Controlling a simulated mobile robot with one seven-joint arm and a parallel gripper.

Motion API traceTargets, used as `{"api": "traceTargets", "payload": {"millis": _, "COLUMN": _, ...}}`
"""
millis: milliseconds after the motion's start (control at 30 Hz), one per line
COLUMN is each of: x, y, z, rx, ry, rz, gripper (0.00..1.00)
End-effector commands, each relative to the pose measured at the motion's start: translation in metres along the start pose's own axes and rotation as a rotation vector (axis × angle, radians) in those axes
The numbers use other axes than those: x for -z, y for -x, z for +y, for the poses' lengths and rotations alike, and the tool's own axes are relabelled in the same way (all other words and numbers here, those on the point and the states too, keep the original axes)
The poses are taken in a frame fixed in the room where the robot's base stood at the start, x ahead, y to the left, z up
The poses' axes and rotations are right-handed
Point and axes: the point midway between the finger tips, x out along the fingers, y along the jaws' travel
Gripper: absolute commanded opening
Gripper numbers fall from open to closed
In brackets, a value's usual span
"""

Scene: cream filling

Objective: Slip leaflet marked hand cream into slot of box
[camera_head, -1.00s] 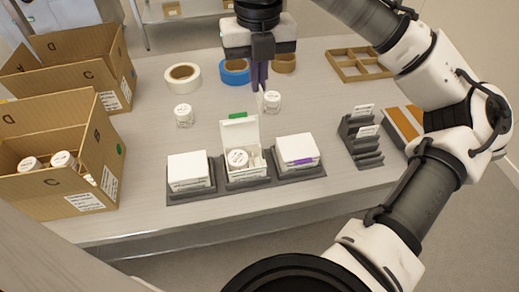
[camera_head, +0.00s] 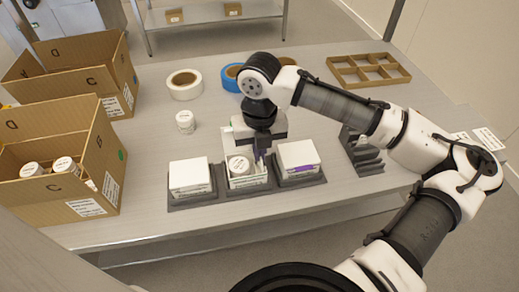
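The open white box (camera_head: 246,181) stands in the middle place of a dark tray (camera_head: 212,199), with a white-lidded jar (camera_head: 239,165) in its left part. My gripper (camera_head: 262,158) points down at the right part of this box, with its purple-tinged fingers close together at or just inside the opening. The hand hides most of the raised lid. I cannot make out a leaflet between the fingers, nor its marking or the slot. The dark stepped leaflet rack (camera_head: 364,158) is at the right, its top partly hidden by my arm.
Closed white boxes stand to the left (camera_head: 189,174) and right (camera_head: 298,156) of the open one, close by. A loose jar (camera_head: 185,122) and tape rolls (camera_head: 184,85) are behind. Brown cartons (camera_head: 62,160) fill the left; a divided wooden tray (camera_head: 368,68) lies back right.

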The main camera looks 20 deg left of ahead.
Motion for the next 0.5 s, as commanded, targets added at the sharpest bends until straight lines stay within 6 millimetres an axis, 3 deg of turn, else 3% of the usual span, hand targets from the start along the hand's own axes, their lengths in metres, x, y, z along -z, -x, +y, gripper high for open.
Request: {"api": "traceTargets", "payload": {"millis": 500, "x": 0.0002, "y": -0.0099, "z": 0.0004, "rx": -0.001, "ry": 0.000, "rz": 0.000, "gripper": 0.00}}
